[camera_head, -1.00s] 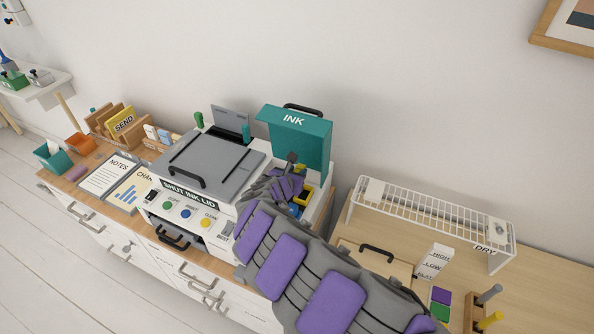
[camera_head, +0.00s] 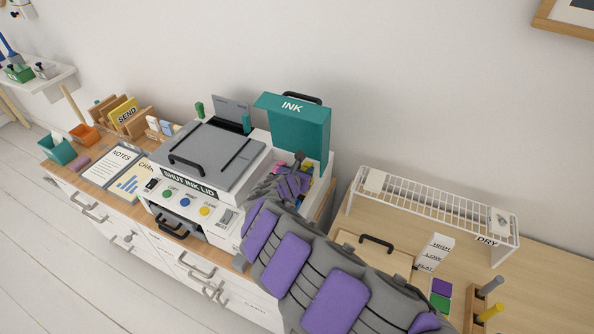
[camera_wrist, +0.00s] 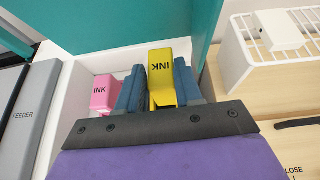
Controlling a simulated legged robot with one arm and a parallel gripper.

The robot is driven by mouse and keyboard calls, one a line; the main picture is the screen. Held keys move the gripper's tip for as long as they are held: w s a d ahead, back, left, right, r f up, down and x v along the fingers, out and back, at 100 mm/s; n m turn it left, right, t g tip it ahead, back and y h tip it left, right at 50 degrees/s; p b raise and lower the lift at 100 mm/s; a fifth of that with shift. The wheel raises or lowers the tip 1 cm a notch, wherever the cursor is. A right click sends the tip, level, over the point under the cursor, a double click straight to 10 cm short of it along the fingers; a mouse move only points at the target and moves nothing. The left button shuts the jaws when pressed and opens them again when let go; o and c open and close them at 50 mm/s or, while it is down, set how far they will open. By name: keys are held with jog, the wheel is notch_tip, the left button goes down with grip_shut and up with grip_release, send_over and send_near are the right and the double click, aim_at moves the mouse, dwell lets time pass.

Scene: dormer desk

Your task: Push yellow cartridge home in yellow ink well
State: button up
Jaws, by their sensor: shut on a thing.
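The yellow cartridge (camera_wrist: 161,72), marked INK, stands between the two blue fingers of my gripper (camera_wrist: 159,88) in the wrist view. My gripper is shut on it, inside the printer's ink bay (camera_wrist: 75,118). A pink cartridge (camera_wrist: 104,94), also marked INK, stands to the left, beside the left finger. The teal ink lid (camera_head: 297,125) is open and upright behind the bay. The yellow well and the cartridge's lower end are hidden behind my gripper, so how deep it sits cannot be told. In the head view my arm covers most of the bay.
The grey feeder cover (camera_wrist: 28,118) lies left of the bay. A white wire drying rack (camera_head: 435,205) stands on the desk to the right. A wooden box lid with a black handle (camera_head: 376,243) lies near my arm.

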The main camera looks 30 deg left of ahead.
jog(key=shift+s+d+r, duration=0.1)
jog(key=shift+d, duration=0.25)
jog(key=shift+s+a+f, duration=0.1)
jog(key=shift+a+f, duration=0.15)
jog(key=shift+a, duration=0.55)
jog(key=shift+a+f, duration=0.25)
jog(key=shift+a, duration=0.5)
jog(key=shift+d+r, duration=0.25)
jog(key=shift+d, duration=0.35)
jog(key=shift+d+r, duration=0.2)
jog(key=shift+d, duration=0.4)
jog(key=shift+a+f, duration=0.2)
jog(key=shift+a, duration=0.3)
jog(key=shift+a+f, duration=0.2)
jog(key=shift+a, duration=0.3)
jog(key=shift+d+r, duration=0.15)
jog(key=shift+d, duration=0.4)
jog(key=shift+d+r, duration=0.15)
jog(key=shift+d, duration=0.5)
jog(key=shift+a+f, duration=0.25)
jog(key=shift+f, duration=0.05)
grip_shut()
jog(key=shift+d+r+b, duration=0.15)
jog(key=shift+d+b, duration=0.15)
jog(key=shift+d, duration=0.2)
jog(key=shift+a+f+b, duration=0.3)
jog(key=shift+a+f, duration=0.1)
jog(key=shift+f, duration=0.2)
jog(key=shift+r, duration=0.1)
jog(key=shift+d, duration=0.15)
